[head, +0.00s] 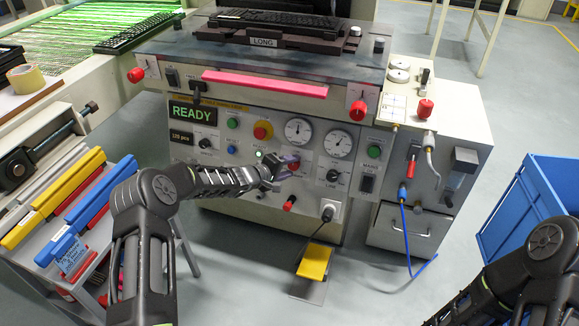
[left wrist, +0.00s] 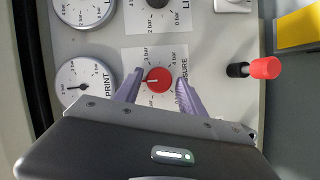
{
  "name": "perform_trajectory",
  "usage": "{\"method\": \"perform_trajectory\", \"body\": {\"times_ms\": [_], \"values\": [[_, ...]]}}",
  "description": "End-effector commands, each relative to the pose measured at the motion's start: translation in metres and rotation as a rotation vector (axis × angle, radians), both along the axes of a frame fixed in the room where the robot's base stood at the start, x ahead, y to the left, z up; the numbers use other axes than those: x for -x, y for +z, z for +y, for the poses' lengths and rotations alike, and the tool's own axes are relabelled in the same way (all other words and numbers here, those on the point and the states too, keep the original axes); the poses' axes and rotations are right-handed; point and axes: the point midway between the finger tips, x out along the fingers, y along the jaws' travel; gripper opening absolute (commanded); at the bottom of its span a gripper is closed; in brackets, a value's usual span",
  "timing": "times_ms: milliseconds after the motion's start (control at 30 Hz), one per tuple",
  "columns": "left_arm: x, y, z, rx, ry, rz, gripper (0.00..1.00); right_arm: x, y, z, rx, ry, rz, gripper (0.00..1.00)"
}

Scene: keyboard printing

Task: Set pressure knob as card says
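The red pressure knob (left wrist: 158,80) sits on a white dial plate marked in bar in the left wrist view. A pale line shows on its face, but its exact setting is too small to read. My left gripper (left wrist: 160,75) is open, with one purple finger on each side of the knob and small gaps visible. In the head view my left gripper (head: 287,165) is at the machine's front panel and partly covers the knob. A blue card or label (head: 76,258) with small white text lies at the lower left; I cannot read it. My right gripper is out of view.
Two round gauges (head: 298,130) are above the knob, and the black line knob (head: 333,176) is to its right. A red-tipped lever (left wrist: 264,68) sticks out nearby. A yellow pedal (head: 315,262) is below. A blue crate (head: 530,205) stands at right.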

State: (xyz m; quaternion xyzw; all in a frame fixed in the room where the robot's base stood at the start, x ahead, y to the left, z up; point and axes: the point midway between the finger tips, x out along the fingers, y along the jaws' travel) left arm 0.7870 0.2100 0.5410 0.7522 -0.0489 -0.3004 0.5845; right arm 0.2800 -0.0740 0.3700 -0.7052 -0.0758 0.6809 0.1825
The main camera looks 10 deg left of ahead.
Motion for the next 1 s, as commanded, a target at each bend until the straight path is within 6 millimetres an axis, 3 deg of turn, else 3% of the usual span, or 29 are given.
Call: {"method": "perform_trajectory", "body": {"times_ms": [100, 467, 1000], "values": [[0.000, 0.001, 0.000, 0.000, 0.001, -0.001, 0.56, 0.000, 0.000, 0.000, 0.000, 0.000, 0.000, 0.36], [0.004, 0.005, 0.004, 0.001, 0.002, -0.002, 0.56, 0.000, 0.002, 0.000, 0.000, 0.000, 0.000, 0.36], [0.062, 0.032, 0.033, 0.001, 0.001, -0.001, 0.56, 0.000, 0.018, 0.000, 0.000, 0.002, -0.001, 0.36]]}}
